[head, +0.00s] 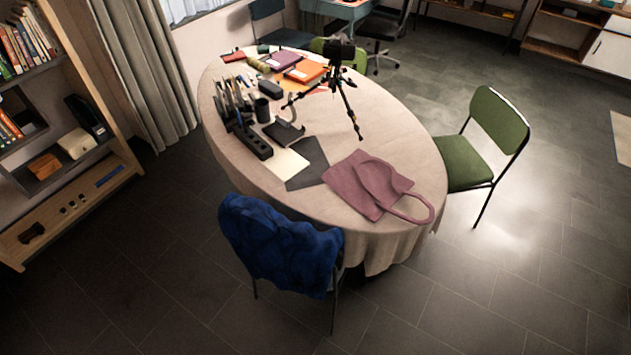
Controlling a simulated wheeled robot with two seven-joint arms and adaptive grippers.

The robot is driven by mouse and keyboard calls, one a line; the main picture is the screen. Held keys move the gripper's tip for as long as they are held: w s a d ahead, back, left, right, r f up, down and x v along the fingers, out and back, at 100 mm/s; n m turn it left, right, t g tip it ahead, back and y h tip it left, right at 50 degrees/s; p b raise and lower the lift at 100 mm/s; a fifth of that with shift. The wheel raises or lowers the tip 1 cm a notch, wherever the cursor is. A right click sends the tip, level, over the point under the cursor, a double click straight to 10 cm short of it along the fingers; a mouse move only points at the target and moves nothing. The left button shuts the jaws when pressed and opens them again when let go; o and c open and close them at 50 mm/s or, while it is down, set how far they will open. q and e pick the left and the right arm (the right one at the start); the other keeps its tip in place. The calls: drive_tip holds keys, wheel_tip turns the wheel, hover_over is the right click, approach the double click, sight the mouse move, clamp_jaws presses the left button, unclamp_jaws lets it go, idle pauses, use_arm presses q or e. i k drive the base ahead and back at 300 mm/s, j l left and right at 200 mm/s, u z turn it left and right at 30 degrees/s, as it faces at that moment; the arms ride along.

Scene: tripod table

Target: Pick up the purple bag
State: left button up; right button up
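A purple bag (362,184) lies flat on the near right part of an oval table (404,152) with a beige cloth. One handle loop (431,208) reaches out to the right, close to the table's edge. Another strap curves over the bag's body. The bag lies apart from the tripod behind it. Neither my left nor my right gripper is in view.
A chair with a blue jacket (275,245) stands at the table's near side. A green chair (480,150) stands at the right. A tripod with a camera (342,85) and a desk organizer (245,130) stand on the table. The floor at the front right is clear.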

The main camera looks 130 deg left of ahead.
sight(365, 181)
drive_tip(key=u, duration=3.95)
drive_tip(key=l+u, duration=0.15)
drive_tip(key=u, duration=0.2)
drive_tip(key=i+l+u, duration=0.1)
drive_tip(key=u, duration=0.25)
drive_tip(key=l+u, duration=0.35)
drive_tip(key=j, duration=0.1)
